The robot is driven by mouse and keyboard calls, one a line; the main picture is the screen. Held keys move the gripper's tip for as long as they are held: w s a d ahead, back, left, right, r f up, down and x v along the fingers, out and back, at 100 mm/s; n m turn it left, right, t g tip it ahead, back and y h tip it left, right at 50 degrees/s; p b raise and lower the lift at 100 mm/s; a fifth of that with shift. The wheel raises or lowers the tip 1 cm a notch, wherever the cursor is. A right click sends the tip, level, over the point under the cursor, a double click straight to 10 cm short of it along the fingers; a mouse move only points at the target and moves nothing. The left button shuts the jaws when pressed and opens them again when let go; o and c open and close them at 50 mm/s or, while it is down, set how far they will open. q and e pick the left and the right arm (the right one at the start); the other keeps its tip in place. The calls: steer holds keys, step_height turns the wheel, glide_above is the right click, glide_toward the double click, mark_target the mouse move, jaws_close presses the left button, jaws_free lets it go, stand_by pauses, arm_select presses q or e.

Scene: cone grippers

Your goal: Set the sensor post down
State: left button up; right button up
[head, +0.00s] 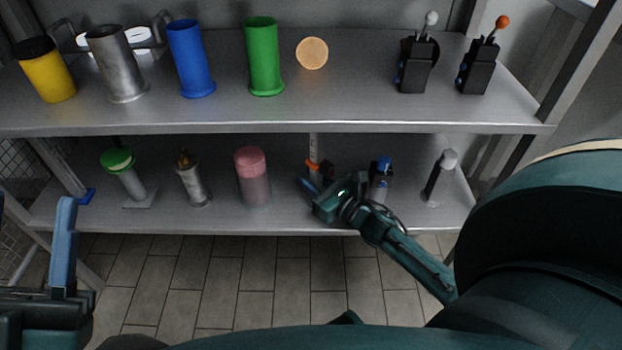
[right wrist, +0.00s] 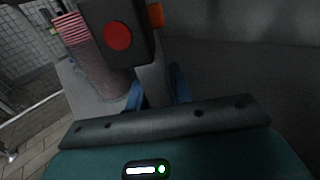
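The sensor post (head: 314,147) is a pale upright post with an orange band, over the lower shelf in the head view. In the right wrist view its dark box with a red disc (right wrist: 117,37) and an orange piece fills the top middle. My right gripper (head: 318,182) has its blue fingers on both sides of the post's grey shaft (right wrist: 154,84), shut on it. The post's foot is hidden, so I cannot tell whether it touches the shelf. My left gripper (head: 35,232) is open and empty at the lower left, its blue fingers wide apart.
The lower shelf (head: 225,222) also holds a pink-topped container (head: 251,178) left of the post, a dark blue-topped device (head: 381,178) close on the right, and a white-topped post (head: 440,178). The upper shelf's edge (head: 270,128) hangs above. Bare shelf shows between the items.

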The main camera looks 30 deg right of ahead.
steer(key=o, duration=0.4)
arm_select(q)
steer(key=shift+r, duration=0.1)
arm_select(e)
steer(key=shift+r, duration=0.1)
steer(key=shift+s, duration=0.25)
steer(key=p+v, duration=0.3)
steer(key=v, duration=0.8)
steer(key=shift+s, duration=0.15)
arm_select(q)
step_height(320, 180, down, 4)
steer(key=n+y, duration=0.4)
steer(key=shift+d+g, duration=0.15)
steer(key=shift+g, duration=0.15)
arm_select(e)
steer(key=shift+s, duration=0.15)
